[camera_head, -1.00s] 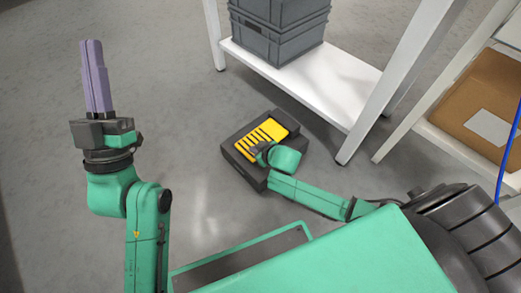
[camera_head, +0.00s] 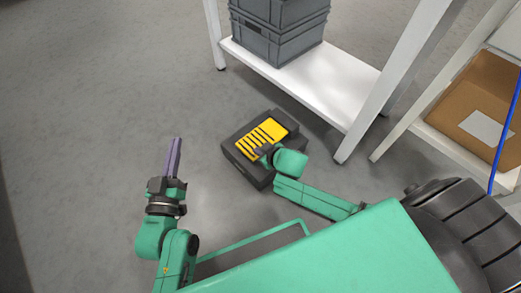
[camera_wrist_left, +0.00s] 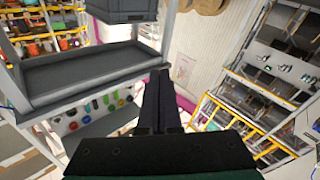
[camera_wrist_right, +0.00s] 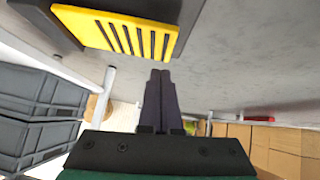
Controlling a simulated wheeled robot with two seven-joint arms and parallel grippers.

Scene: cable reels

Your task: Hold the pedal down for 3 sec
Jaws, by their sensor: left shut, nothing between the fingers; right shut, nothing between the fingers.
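The pedal (camera_head: 272,130) is a yellow plate with dark slots on a dark grey base (camera_head: 237,157) on the floor. It also shows at the top of the right wrist view (camera_wrist_right: 115,30). My right gripper (camera_head: 262,150) is shut and empty at the near edge of the yellow plate. In the right wrist view its fingertips (camera_wrist_right: 160,73) point towards the plate's edge; I cannot tell whether they touch it or whether the plate is pressed down. My left gripper (camera_head: 177,141) is shut and empty, left of the pedal and clear of it.
A white shelf unit (camera_head: 345,95) with stacked grey crates (camera_head: 280,42) stands behind the pedal. A cardboard box (camera_head: 475,105) sits on another shelf at the right. The grey floor left of the pedal is clear.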

